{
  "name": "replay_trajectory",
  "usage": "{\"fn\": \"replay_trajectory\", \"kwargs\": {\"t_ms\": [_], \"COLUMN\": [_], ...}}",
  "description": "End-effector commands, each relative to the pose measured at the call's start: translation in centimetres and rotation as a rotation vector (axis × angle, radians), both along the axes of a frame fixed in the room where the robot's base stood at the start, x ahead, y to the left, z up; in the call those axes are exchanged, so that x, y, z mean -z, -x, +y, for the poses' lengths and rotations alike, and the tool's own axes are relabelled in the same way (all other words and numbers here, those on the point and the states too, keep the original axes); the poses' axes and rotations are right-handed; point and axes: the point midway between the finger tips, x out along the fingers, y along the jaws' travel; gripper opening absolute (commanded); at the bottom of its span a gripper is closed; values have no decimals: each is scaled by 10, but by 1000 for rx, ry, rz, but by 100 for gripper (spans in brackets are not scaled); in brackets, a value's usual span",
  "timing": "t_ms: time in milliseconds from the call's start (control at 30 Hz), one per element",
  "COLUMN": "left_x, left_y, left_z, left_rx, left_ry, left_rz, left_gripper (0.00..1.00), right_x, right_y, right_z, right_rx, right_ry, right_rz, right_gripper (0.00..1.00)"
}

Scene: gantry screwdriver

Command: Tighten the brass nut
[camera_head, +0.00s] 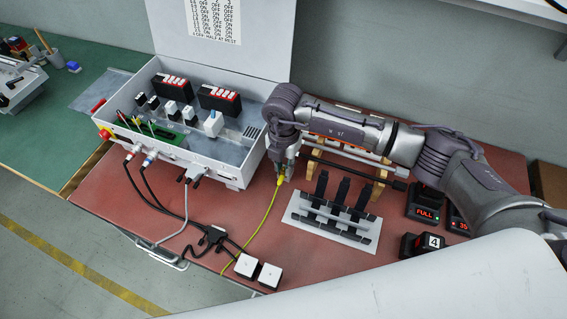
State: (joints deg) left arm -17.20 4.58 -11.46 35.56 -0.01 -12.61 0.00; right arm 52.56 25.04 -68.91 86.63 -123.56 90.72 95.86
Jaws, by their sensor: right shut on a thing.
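My right gripper (281,172) points down at the right side of the open grey control box (215,155). It is shut, and the upper end of the yellow cable (264,217) runs up to its fingertips, so it appears shut on that cable. The fingertips are small in the picture, and the exact grip is hard to tell. I cannot make out the brass nut; the gripper and arm may hide it. My left gripper is not in view.
A white rack with black clips (330,216) stands right of the gripper. Battery-like blocks (427,205) showing "FULL" and "4" (424,243) lie farther right. The red mat (135,215) has free room at left.

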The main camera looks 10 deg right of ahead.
Motion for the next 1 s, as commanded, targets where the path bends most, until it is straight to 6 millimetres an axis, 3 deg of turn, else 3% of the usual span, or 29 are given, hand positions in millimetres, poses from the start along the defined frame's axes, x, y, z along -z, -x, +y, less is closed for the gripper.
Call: {"fn": "replay_trajectory", "kwargs": {"t_ms": [100, 300, 600, 867, 900, 1000], "left_x": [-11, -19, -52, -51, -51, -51], "left_y": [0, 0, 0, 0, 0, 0], "left_z": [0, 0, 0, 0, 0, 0], "left_rx": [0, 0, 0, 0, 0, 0], "left_ry": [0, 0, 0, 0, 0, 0], "left_rz": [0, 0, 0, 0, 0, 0], "left_gripper": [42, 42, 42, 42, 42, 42], "right_x": [-2, -3, -3, 1, 1, 0], "right_y": [1, 1, 1, 0, 0, 0], "right_z": [0, 0, 0, 0, 0, 0], "right_rx": [156, 300, 814, 883, 883, 881], "right_ry": [0, 1, 1, 0, 0, 0], "right_rz": [3, 2, 3, 1, 1, 1], "right_gripper": [0, 0, 0, 0, 21, 32]}}
